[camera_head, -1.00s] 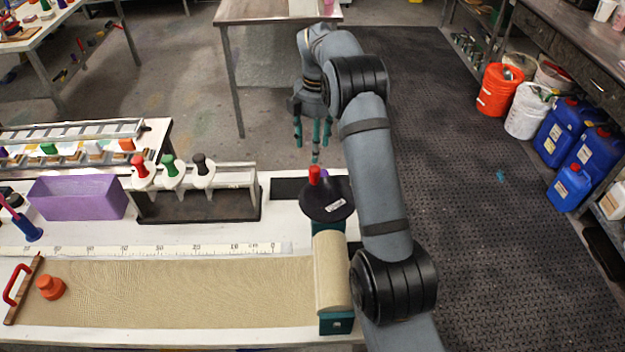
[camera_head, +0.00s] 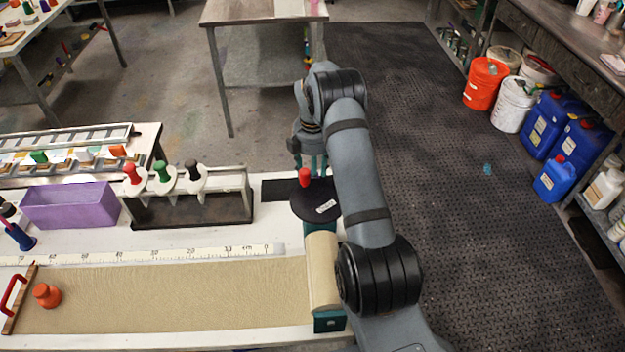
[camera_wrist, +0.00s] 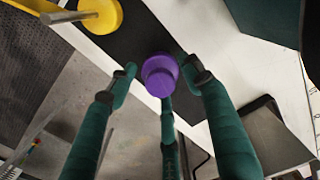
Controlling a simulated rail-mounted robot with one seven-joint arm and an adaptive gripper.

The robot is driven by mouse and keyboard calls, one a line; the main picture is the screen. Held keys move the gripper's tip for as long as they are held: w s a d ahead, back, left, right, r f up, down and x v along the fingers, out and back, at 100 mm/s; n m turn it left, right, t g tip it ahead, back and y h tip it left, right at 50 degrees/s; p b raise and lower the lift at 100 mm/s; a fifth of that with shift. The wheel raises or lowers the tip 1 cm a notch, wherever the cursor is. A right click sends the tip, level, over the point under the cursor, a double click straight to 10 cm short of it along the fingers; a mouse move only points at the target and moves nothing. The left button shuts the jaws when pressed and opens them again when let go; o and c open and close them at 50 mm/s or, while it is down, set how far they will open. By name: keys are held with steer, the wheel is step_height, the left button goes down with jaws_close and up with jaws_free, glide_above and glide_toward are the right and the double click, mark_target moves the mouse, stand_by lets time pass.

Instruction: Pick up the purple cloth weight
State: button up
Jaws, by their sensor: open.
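The purple cloth weight (camera_wrist: 160,76) is a small round knobbed piece. In the wrist view it stands on a dark mat (camera_wrist: 132,34) near the white table's edge. My gripper (camera_wrist: 159,88) is open, with green fingers spread around the weight in that view; I cannot tell whether any finger touches it. In the head view my gripper (camera_head: 311,160) is over the table's far edge, behind a black disc (camera_head: 318,203) with a red knob (camera_head: 305,177). The weight is hidden there.
A yellow disc (camera_wrist: 92,14) with a metal rod lies near the weight in the wrist view. A rack (camera_head: 195,208) with red, green and black knobs and a purple bin (camera_head: 70,206) stand left. A beige roller (camera_head: 322,272) is in front.

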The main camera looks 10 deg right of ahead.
steer(key=shift+s, duration=0.1)
jaws_close()
stand_by(0.7)
